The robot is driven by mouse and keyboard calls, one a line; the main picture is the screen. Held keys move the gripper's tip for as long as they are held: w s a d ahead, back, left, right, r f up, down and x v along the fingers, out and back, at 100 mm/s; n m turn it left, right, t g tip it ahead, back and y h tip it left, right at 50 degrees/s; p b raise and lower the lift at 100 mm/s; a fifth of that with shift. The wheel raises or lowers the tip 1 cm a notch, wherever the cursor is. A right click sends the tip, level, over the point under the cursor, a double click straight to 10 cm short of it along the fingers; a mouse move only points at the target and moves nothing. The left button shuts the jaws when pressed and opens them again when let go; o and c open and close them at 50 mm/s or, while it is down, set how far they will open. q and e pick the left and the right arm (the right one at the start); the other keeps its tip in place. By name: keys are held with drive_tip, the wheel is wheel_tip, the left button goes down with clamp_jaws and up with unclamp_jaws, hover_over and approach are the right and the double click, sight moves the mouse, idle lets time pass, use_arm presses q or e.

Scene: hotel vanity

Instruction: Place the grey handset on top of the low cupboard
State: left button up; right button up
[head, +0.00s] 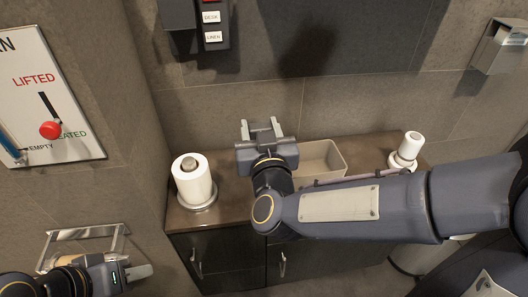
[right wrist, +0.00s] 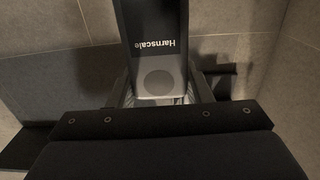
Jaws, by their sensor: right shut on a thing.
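That gripper is above the back of the low cupboard (head: 234,207), near the wall. The cupboard has a brown top and dark doors with handles; my right arm hides part of it. My left gripper (head: 143,272) is low at the left, seen side-on, so its opening is unclear.
On the cupboard top stand a paper roll on a holder (head: 193,184), a beige open bin (head: 322,158) and a white bottle on a dish (head: 408,149). A lever panel (head: 48,90) and metal rail (head: 84,234) are left.

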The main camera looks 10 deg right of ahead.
wheel_tip(320, 180, down, 6)
drive_tip(key=w+b, duration=0.2)
drive_tip(key=shift+w+d+b, duration=0.15)
drive_tip(key=shift+d+b, duration=0.2)
drive_tip(key=shift+f, duration=0.1)
drive_tip(key=o, duration=1.3)
